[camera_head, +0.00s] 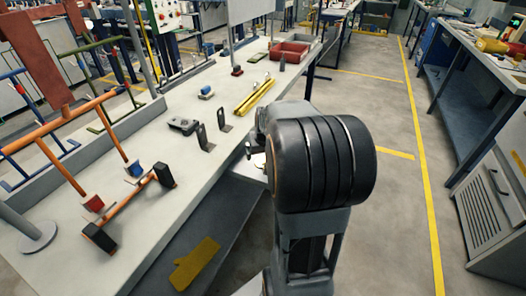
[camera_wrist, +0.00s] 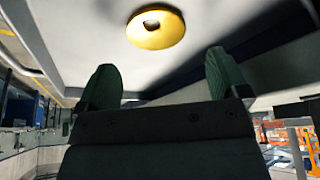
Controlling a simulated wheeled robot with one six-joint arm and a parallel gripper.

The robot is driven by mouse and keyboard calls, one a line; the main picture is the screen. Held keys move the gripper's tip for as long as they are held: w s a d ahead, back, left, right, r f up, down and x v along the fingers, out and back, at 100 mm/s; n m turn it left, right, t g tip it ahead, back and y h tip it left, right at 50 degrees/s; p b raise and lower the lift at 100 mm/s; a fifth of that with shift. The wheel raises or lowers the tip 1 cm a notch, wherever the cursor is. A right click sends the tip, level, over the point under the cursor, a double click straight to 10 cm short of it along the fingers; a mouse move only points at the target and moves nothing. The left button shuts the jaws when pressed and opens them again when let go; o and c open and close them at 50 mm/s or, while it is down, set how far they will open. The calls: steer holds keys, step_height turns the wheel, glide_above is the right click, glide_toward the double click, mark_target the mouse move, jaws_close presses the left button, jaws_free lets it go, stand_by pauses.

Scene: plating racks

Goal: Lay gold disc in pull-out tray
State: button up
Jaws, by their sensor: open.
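The gold disc (camera_wrist: 143,37), with a dark hole at its middle, lies on a pale surface that looks like the floor of the pull-out tray (camera_wrist: 85,25). In the wrist view my gripper (camera_wrist: 163,72) has its two green fingertips wide apart with nothing between them. The disc is beyond the fingertips, roughly centred between them, and apart from both. In the head view a pale part of the tray (camera_head: 246,168) shows below the bench edge, left of my arm. My arm hides the disc and most of the gripper there.
The bench (camera_head: 150,215) holds an orange rack bar (camera_head: 130,205), dark brackets (camera_head: 223,120), yellow bars (camera_head: 254,97) and a red bin (camera_head: 290,50). The floor right of my arm is clear.

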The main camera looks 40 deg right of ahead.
steer(key=p+v, duration=0.2)
steer(key=v, duration=1.1)
steer(key=shift+r, duration=0.35)
steer(key=shift+s, duration=0.15)
steer(key=s+a+r+n+p, duration=0.1)
steer(key=s+a+p, duration=0.1)
steer(key=a, duration=0.4)
steer(key=s+a+r+n+y+p, duration=0.1)
steer(key=s+a+n+p, duration=0.1)
steer(key=a+p, duration=0.3)
steer(key=s+a+r+n+p, duration=0.1)
steer(key=s+a+r+p, duration=0.1)
steer(key=a, duration=0.6)
steer(key=shift+s+n+y+p, duration=0.4)
steer(key=shift+s+p, duration=0.4)
steer(key=shift+p, duration=0.4)
